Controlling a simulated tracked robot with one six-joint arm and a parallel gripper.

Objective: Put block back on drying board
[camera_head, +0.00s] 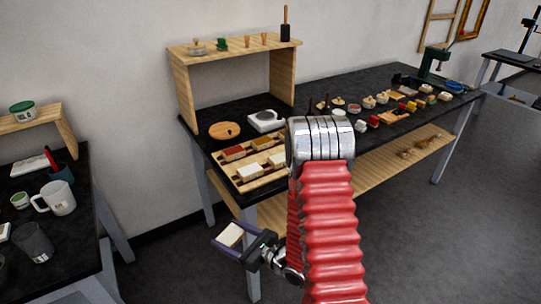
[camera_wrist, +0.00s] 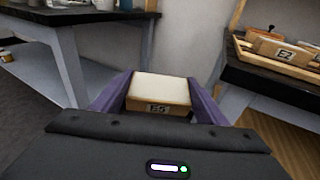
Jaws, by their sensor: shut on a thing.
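My gripper (camera_head: 228,237) is shut on a cream-topped block (camera_head: 231,234), held in front of the black bench and below its top. In the wrist view the block (camera_wrist: 160,92) sits between the two purple fingers, its wooden front marked with dark characters that look like E5. The slatted wooden drying board (camera_head: 221,172) lies at the near left end of the bench. It bears several blocks, with red-brown, ochre and white tops. Part of the board shows at the right in the wrist view (camera_wrist: 262,70), with a block marked E2 on it. My arm hides part of the bench.
A wooden shelf (camera_head: 178,85) stands at the back of the bench, near a round wooden lid (camera_head: 225,131) and a white device (camera_head: 265,121). Several small pots and blocks fill the bench's right part. A second table (camera_head: 75,215) at left holds a white mug (camera_head: 56,198).

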